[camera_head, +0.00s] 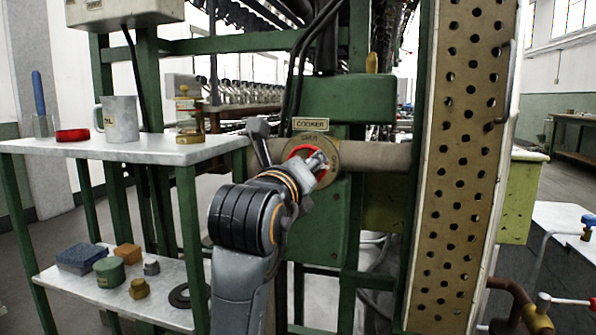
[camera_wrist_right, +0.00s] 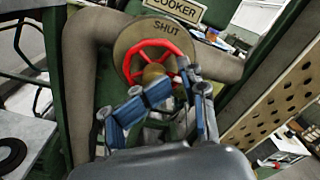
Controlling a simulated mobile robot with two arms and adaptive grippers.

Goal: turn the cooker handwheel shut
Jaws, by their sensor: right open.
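The cooker handwheel is a red spoked wheel (camera_head: 298,151) on a round brass-coloured plate, under a sign reading COOKER (camera_head: 308,125). In the right wrist view the red wheel (camera_wrist_right: 128,62) faces me, and the plate (camera_wrist_right: 168,28) reads SHUT above it. My right gripper (camera_head: 318,162) is in front of the wheel and hides part of it. In the right wrist view its blue-padded fingers (camera_wrist_right: 174,79) are apart, at the wheel's lower right. I cannot tell whether they touch the rim. My left gripper is not in view.
A thick pipe (camera_head: 375,157) runs right from the valve to a tall perforated panel (camera_head: 465,170). A lower shelf (camera_head: 95,291) holds several small blocks.

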